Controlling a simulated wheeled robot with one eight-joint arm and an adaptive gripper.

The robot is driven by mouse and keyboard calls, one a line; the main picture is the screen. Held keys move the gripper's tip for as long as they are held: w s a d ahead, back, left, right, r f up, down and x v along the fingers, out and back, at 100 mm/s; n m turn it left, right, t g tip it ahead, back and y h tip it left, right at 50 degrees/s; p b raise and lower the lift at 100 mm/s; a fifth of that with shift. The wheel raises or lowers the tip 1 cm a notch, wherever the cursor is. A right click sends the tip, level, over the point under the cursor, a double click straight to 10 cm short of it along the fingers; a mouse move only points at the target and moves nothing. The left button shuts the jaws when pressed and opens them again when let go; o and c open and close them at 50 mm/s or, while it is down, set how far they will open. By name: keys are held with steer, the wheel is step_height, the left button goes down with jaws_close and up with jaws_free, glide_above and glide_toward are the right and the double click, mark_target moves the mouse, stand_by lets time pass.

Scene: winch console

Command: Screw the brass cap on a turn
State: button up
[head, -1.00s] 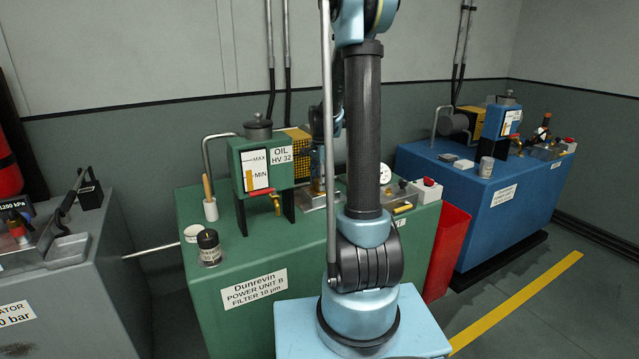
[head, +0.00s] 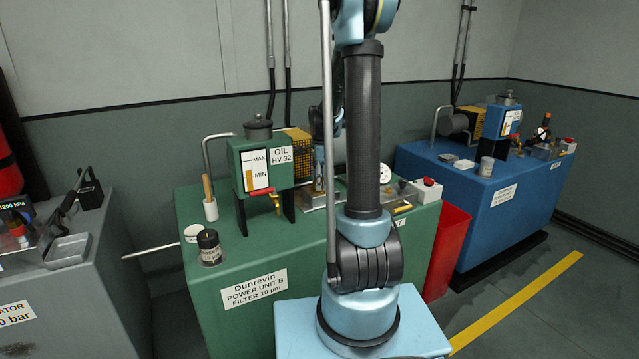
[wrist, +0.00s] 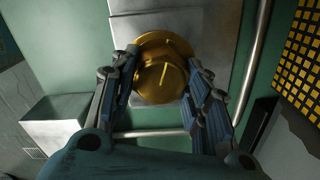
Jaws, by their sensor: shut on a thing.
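The round brass cap (wrist: 158,82), with a raised ridge and a light line on its face, shows in the wrist view against a grey plate (wrist: 205,30) on a green surface. My gripper (wrist: 162,72) is shut on the cap, one dark blue finger at its left side and one at its right. I cannot tell from this view how far the cap is seated. In the head view my own arm hides the cap, over the green power unit (head: 215,265).
On the green unit stand an oil tank (head: 262,165), a dark-lidded jar (head: 209,246) and a wooden-handled tool (head: 209,200). A silver pipe (wrist: 253,75) and a yellow grid (wrist: 302,45) are right of my gripper in the wrist view. A blue unit (head: 470,200) stands at the right.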

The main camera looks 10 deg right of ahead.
steer(key=shift+m, duration=0.3)
steer(key=m, duration=0.6)
steer(key=shift+m, duration=0.7)
steer(key=m, duration=0.5)
steer(key=shift+m, duration=0.3)
steer(key=o, duration=1.4)
steer(key=shift+o, duration=0.2)
